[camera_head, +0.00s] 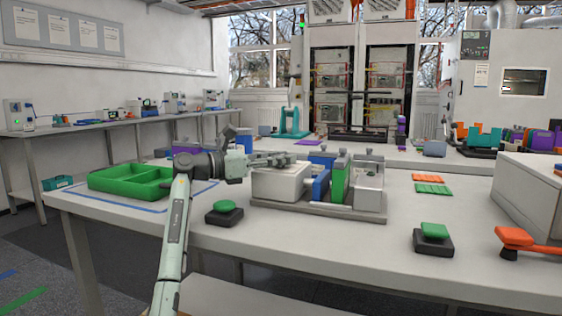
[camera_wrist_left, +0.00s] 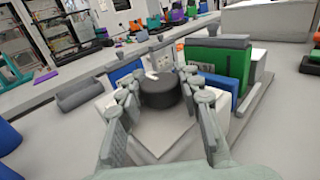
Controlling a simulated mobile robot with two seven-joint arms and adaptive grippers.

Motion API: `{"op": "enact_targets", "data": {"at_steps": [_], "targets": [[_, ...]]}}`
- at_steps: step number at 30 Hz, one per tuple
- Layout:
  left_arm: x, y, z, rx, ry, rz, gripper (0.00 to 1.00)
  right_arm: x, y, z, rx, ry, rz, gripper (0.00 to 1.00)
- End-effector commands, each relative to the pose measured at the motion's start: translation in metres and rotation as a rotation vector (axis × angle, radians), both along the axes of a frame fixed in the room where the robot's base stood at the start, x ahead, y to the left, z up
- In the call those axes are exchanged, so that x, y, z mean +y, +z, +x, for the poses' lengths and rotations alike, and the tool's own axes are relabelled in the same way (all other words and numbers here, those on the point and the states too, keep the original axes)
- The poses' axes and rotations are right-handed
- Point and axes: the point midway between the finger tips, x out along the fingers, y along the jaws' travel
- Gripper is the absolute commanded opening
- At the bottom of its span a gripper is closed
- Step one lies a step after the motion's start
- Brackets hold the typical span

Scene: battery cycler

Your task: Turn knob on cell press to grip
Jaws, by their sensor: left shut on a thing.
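The cell press (camera_head: 320,208) stands on the table on a grey base plate, with a white block at its left and blue and green blocks beside it. My left gripper (camera_head: 275,160) reaches in from the left, just above the white block (camera_head: 280,185). In the left wrist view a dark round knob (camera_wrist_left: 160,94) sits on top of the white block. The fingers of my left gripper (camera_wrist_left: 163,88) lie on both sides of the knob and are shut on it. The gripper hides the knob in the head view. My right gripper is not in view.
A green tray (camera_head: 125,180) lies at the left. A green button (camera_head: 225,207) is in front of the press and another green button (camera_head: 433,232) is to the right. An orange-handled tool (camera_head: 525,240) and a large white box (camera_head: 530,195) are at the far right.

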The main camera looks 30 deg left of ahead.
Motion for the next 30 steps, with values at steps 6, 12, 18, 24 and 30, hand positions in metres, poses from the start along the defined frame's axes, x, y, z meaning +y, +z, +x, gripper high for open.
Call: {"op": "enact_targets", "data": {"at_steps": [6,12,18,24,30], "targets": [[0.003,-0.004,0.0,0.007,-0.141,0.002,0.05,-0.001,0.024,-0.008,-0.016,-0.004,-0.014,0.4],[0.003,0.002,0.0,0.005,-0.317,-0.002,0.05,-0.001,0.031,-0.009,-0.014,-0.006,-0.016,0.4],[0.002,0.003,0.0,0.0,-0.446,-0.002,0.05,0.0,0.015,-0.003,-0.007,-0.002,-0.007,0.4],[0.001,0.003,0.0,-0.001,-0.533,-0.002,0.05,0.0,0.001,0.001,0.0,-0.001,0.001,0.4],[0.001,0.002,-0.001,0.0,-0.591,-0.002,0.06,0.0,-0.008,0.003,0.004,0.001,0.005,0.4]]}}
